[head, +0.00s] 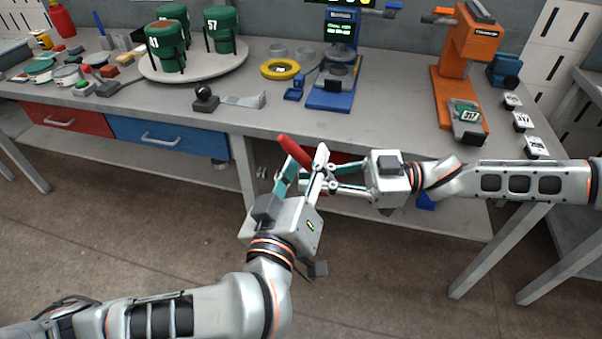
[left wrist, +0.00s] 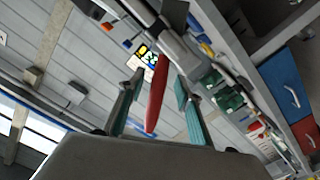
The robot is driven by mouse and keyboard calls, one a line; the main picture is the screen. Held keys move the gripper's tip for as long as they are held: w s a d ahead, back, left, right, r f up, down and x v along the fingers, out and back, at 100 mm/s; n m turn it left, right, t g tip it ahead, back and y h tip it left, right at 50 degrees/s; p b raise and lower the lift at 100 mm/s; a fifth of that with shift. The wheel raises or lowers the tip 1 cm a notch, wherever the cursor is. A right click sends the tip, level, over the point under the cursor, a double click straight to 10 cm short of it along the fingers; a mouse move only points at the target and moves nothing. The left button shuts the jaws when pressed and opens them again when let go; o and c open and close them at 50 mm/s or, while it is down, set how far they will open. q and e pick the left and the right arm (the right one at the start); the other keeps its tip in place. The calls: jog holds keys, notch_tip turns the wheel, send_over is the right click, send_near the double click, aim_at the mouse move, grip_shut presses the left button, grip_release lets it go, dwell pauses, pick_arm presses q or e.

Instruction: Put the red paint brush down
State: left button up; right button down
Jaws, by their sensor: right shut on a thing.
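The red paint brush (head: 293,150) is held above the floor in front of the workbench, tilted, with its red end up and to the left. My right gripper (head: 324,177) comes in from the right and is shut on the brush; its fingers overlap the left gripper's in the head view. My left gripper (head: 302,160) points up around the brush. In the left wrist view the red handle (left wrist: 157,100) lies between the two spread left fingers, with a gap on each side. The brush's other end is hidden or unclear.
The workbench (head: 240,117) behind carries a round plate (head: 205,68) with green cylinders, a blue machine (head: 335,92), an orange machine (head: 462,45), a yellow ring (head: 268,72) and a black-knobbed lever (head: 205,98). Small items crowd its left. The front edge near mid-bench is clear.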

pick_arm(q)
jog(key=shift+w, duration=0.1)
grip_shut()
pick_arm(e)
jog(key=c, duration=2.1)
grip_release()
jog(key=shift+d, duration=0.1)
